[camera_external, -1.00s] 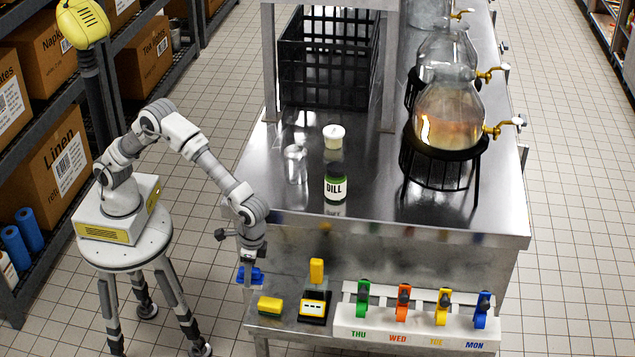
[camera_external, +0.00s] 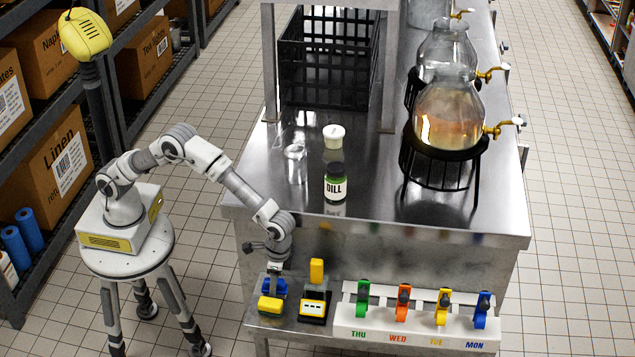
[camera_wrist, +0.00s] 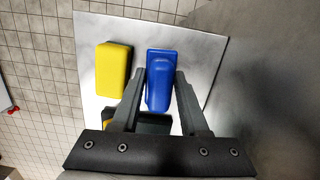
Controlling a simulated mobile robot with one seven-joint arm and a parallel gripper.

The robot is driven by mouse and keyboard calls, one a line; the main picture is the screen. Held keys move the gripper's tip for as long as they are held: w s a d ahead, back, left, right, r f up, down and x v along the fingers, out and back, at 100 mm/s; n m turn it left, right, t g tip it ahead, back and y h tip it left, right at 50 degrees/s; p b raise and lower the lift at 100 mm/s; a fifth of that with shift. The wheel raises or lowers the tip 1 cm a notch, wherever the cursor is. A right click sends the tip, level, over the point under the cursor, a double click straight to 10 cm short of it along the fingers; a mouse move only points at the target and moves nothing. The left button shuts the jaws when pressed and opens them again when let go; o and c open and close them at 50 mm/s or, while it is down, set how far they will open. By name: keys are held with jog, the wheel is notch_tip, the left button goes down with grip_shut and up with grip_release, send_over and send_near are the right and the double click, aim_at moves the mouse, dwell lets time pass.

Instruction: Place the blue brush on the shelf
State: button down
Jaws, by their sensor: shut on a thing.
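The blue brush (camera_external: 281,288) is in my gripper (camera_external: 273,287), over the left part of the low metal shelf (camera_external: 262,333) at the front of the steel table. In the wrist view the brush (camera_wrist: 159,82) lies between the two fingers of my gripper (camera_wrist: 160,85), which are shut on it. The shelf (camera_wrist: 200,31) shows beneath it in that view. I cannot tell whether the brush touches the shelf. A yellow block (camera_external: 270,304) sits on the shelf close beside the brush; it also shows left of the brush in the wrist view (camera_wrist: 112,70).
A black and yellow device (camera_external: 314,305) stands just right of the brush. A white rack (camera_external: 415,338) with several coloured clips, labelled by weekday, fills the shelf further right. A dill jar (camera_external: 335,185) and glass dispensers (camera_external: 448,118) stand on the table above.

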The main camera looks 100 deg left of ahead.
aim_at(279, 280)
jog(key=shift+f, duration=0.2)
jog(key=c, duration=0.7)
grip_release()
jog(key=shift+r, duration=0.1)
notch_tip(279, 280, up, 12)
jog(key=w+p, duration=0.1)
jog(key=p, duration=0.3)
jog(key=shift+w, duration=0.2)
jog(key=shift+r, duration=0.1)
